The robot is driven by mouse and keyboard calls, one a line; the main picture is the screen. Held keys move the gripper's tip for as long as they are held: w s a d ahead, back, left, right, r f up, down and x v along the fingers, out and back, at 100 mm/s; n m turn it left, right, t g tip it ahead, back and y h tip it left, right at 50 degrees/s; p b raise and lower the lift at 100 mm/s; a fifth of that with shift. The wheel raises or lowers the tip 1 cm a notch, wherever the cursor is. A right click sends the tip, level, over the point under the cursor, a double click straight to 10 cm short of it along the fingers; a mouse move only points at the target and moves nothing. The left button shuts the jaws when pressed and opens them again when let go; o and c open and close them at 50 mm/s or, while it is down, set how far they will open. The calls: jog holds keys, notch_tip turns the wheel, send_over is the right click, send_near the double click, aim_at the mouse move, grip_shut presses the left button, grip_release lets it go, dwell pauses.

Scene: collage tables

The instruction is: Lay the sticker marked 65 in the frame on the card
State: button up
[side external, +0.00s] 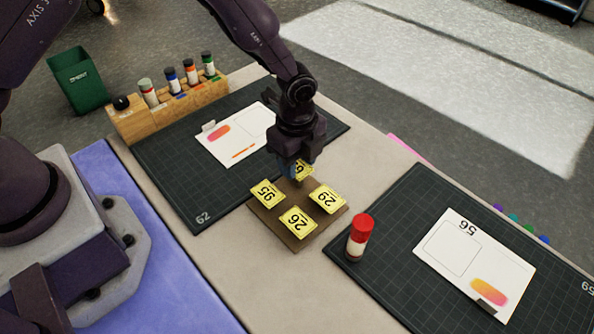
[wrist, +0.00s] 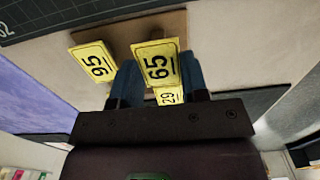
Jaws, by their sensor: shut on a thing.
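My gripper (side external: 297,172) is over the far corner of a brown board (side external: 290,242). Its blue fingers (wrist: 160,82) are shut on the yellow sticker marked 65 (wrist: 157,65); I cannot tell whether it is clear of the board. In the side view that sticker (side external: 304,169) is partly hidden by the gripper. Yellow stickers marked 95 (side external: 266,194), 26 (side external: 297,222) and 29 (side external: 327,198) lie on the board. A white card (side external: 235,150) on the left mat and another white card (side external: 510,270) on the right mat each have a thin outlined frame and an orange-pink patch.
A red-capped tube (side external: 360,237) stands upright at the right mat's (side external: 380,255) near corner. A wooden rack (side external: 160,118) with several markers stands beyond the left mat (side external: 175,165). A green bin (side external: 78,80) is at the far left.

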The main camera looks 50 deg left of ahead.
aim_at(257, 121)
jog(key=shift+r, duration=1.65)
jog(key=w+a+n, duration=0.1)
jog(key=a, duration=0.2)
jog(key=w+a+n, duration=0.1)
jog(key=a+n, duration=0.1)
jog(key=a, duration=0.2)
jog(key=w+a+f+n, duration=0.1)
jog(key=a+n, duration=0.1)
jog(key=a, duration=0.2)
jog(key=shift+w+a, duration=0.15)
jog(key=a+n, duration=0.2)
jog(key=n, duration=0.1)
jog(key=w+a+n, duration=0.1)
jog(key=a+n, duration=0.5)
jog(key=shift+w+a+r+n, duration=0.1)
jog(key=shift+w+n, duration=0.2)
jog(key=shift+w, duration=0.1)
jog(key=n, duration=0.3)
jog(key=shift+w+r, duration=0.15)
jog(key=shift+f+n, duration=0.3)
jog(key=shift+f, duration=2.1)
jog(key=shift+f, duration=0.6)
